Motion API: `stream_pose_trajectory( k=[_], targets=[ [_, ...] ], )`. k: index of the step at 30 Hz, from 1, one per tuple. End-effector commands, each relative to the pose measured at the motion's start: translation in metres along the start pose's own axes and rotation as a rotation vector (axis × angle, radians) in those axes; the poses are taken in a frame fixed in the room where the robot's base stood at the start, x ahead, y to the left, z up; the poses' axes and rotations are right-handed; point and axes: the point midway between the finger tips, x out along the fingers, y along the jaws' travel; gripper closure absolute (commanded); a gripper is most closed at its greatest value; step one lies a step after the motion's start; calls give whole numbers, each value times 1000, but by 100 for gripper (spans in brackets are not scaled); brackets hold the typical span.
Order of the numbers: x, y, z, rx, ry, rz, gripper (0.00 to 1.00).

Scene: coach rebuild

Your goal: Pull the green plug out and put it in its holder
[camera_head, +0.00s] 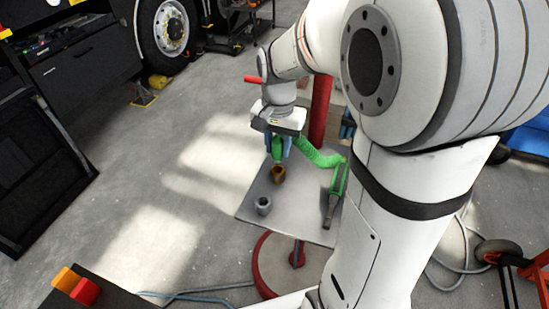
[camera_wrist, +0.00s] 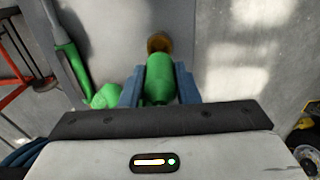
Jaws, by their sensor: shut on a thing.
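The green plug (camera_head: 277,151) is between the blue fingers of my gripper (camera_head: 278,149), which is shut on it. It is upright over a brown, brass-coloured socket (camera_head: 278,175) on a grey stand plate. In the wrist view the plug (camera_wrist: 158,80) lies between the fingers (camera_wrist: 159,88), with the brass socket (camera_wrist: 158,43) just beyond its tip. I cannot tell whether its tip is still inside the socket. A green coiled cable (camera_head: 318,153) runs right from the plug. A grey cup-like holder (camera_head: 263,205) stands on the plate, empty as far as I see.
The grey plate (camera_head: 300,220) also carries a green-handled tool (camera_head: 337,185) at its right side. A red post (camera_head: 320,112) rises behind the plate. Open concrete floor lies to the left. A black cabinet (camera_head: 85,62) and a wheel (camera_head: 168,28) stand farther back.

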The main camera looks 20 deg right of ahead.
Motion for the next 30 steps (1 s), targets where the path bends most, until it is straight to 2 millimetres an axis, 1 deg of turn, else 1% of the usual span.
stream_pose_trajectory(
  k=[3, 9, 15, 30],
  targets=[
    [-23, 0, -1, 0, 4, -3, 97],
    [-50, 0, 0, 1, 1, -1, 97],
    [-66, 0, 0, 1, -1, 1, 97],
    [-95, 0, -1, 2, 0, 0, 97]
  ],
)
